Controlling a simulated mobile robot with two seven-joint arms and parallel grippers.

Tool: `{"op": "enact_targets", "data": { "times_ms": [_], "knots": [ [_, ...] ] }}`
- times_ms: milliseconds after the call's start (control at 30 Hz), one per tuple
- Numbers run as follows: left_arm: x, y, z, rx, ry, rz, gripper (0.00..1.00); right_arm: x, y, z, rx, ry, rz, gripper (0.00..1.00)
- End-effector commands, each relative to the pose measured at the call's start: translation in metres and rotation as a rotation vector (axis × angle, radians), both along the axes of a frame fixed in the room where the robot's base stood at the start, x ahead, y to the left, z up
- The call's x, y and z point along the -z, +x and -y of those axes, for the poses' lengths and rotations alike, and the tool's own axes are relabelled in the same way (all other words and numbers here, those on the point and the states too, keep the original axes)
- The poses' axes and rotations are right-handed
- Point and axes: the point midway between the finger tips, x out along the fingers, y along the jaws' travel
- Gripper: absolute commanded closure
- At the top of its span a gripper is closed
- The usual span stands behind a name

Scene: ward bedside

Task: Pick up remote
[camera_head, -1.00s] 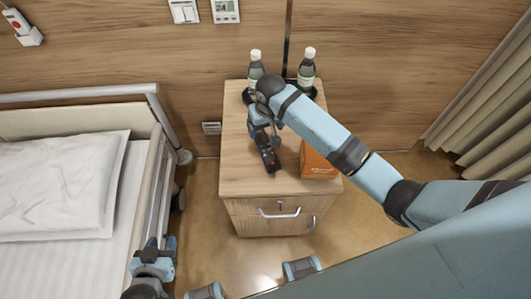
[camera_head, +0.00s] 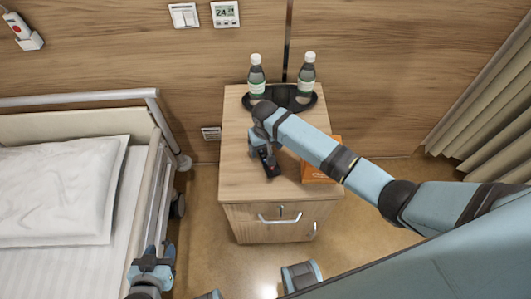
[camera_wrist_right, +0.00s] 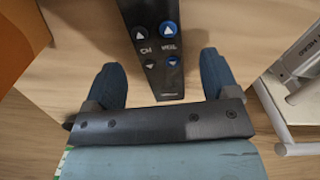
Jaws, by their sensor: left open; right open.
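The remote (camera_head: 270,164) is dark and lies on the bedside cabinet's wooden top. My right gripper (camera_head: 262,150) is over it and hides its far part in the head view. In the right wrist view the remote (camera_wrist_right: 158,45) runs between the two blue fingers of the open right gripper (camera_wrist_right: 160,78), with a gap on each side. Its near end and several buttons show, and its other end is cut off by the frame. My left gripper (camera_head: 153,262) is open and empty beside the bed rail, low in the head view.
The cabinet (camera_head: 236,182) also holds an orange box (camera_head: 318,176) just right of the remote, partly behind my right arm. A dark tray (camera_head: 283,98) with two bottles (camera_head: 257,78) (camera_head: 306,78) stands at the back. The bed (camera_head: 60,255) is at the left.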

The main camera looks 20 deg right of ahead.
Motion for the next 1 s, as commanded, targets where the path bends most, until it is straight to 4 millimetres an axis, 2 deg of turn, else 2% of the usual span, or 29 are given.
{"op": "enact_targets", "data": {
  "times_ms": [33, 167, 433, 600, 667, 700, 1000],
  "knots": [
    [0.001, 0.000, 0.000, -0.001, -0.001, 0.000, 0.57, 0.008, 0.000, 0.000, 0.001, -0.001, -0.001, 0.19],
    [0.001, 0.000, 0.000, -0.002, -0.002, -0.001, 0.57, 0.021, 0.000, 0.000, 0.001, 0.000, 0.000, 0.19],
    [0.000, 0.001, 0.001, -0.001, -0.004, 0.001, 0.57, 0.023, 0.000, 0.000, 0.001, 0.000, 0.001, 0.19],
    [0.000, 0.001, 0.001, -0.001, -0.004, 0.000, 0.57, 0.023, 0.000, 0.000, 0.001, 0.000, 0.001, 0.58],
    [0.000, 0.001, 0.001, -0.001, -0.004, 0.000, 0.57, 0.023, 0.000, 0.000, 0.001, 0.000, 0.001, 0.72],
    [0.000, 0.001, 0.001, -0.001, -0.004, 0.000, 0.57, 0.023, 0.000, 0.000, 0.001, 0.000, 0.001, 0.76],
    [0.001, 0.000, 0.001, -0.001, -0.003, -0.002, 0.57, 0.020, 0.000, 0.000, 0.001, 0.000, 0.002, 0.76]
  ]
}}
